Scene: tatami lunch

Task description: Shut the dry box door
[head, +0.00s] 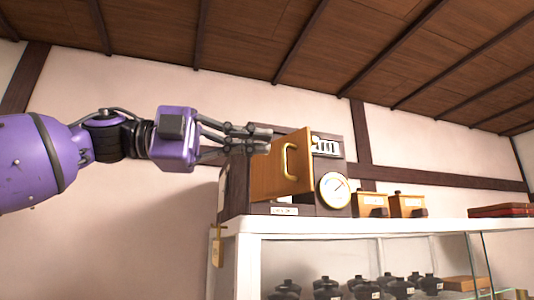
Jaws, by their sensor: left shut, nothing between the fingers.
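The dry box (333,150) is a dark cabinet standing on the white shelf unit. Its wooden door (272,180), with a pale curved handle (289,161), stands swung out from the front, so it is partly open. A round dial (334,189) sits on the box front to the right of the door. My left gripper (268,139) comes in from the left with its fingers shut and empty. Its fingertips overlap the upper left part of the door in the picture; I cannot tell whether they touch it. My right gripper is not in view.
The white shelf top (450,225) carries two small wooden boxes (371,204) and red flat boxes (500,210) to the right. Below, behind glass, are several dark lidded jars (327,289). A tag (217,247) hangs at the shelf's left corner. Space left of the shelf is free.

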